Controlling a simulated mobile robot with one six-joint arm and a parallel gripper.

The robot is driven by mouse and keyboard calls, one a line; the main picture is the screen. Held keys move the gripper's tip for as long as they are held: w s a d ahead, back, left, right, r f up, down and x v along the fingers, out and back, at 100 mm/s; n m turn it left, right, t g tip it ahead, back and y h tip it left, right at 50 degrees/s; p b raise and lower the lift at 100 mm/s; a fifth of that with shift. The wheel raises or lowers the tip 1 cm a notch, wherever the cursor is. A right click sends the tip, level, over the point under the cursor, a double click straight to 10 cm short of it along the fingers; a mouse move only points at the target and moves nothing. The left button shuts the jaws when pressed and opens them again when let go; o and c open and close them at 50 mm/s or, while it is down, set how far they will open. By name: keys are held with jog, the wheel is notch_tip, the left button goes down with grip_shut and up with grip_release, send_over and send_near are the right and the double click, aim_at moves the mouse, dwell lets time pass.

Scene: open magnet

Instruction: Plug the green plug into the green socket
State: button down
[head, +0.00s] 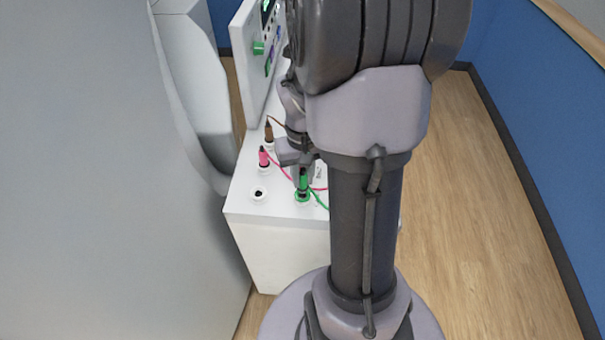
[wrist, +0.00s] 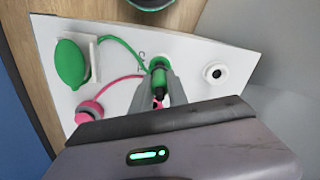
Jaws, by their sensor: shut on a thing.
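The green plug (head: 303,180) stands roughly upright at a green-ringed round fitting (head: 302,197) on the white cabinet top. My gripper (head: 299,163) is just above and behind it, partly hidden by my arm. In the wrist view my gripper (wrist: 164,92) is shut on the green plug (wrist: 160,76), whose dark body shows between the fingers. The green ring (wrist: 159,63) shows around its lower end. I cannot tell how deep the plug sits in it.
A white fitting with a dark hole stands empty (head: 258,194), near the cabinet edge. A pink plug (head: 263,156) and a brown plug (head: 269,132) stand behind, with a pink cable crossing near my gripper. An upright panel (head: 246,60) rises at the back. A large pale housing (head: 110,180) fills the left.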

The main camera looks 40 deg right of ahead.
jog(key=shift+f+b, duration=1.05)
jog(key=shift+f, duration=0.4)
dwell(0.5)
jog(key=c, duration=1.2)
grip_release()
jog(key=shift+r, duration=0.1)
notch_tip(320, 180, up, 17)
jog(key=p, duration=0.8)
jog(key=s+a+r+t+b, duration=0.1)
jog(key=s+a+r+t, duration=0.1)
jog(key=a, duration=0.6)
jog(key=s+a+r+t+y+b, duration=0.1)
jog(key=s+a+r+t, duration=0.1)
jog(key=a, duration=0.6)
jog(key=s+a+r+n+t+y+b, duration=0.1)
jog(key=s+a+r, duration=0.1)
jog(key=a, duration=0.6)
jog(key=shift+s+r+t, duration=0.25)
jog(key=shift+s+t, duration=0.15)
jog(key=shift+s, duration=0.25)
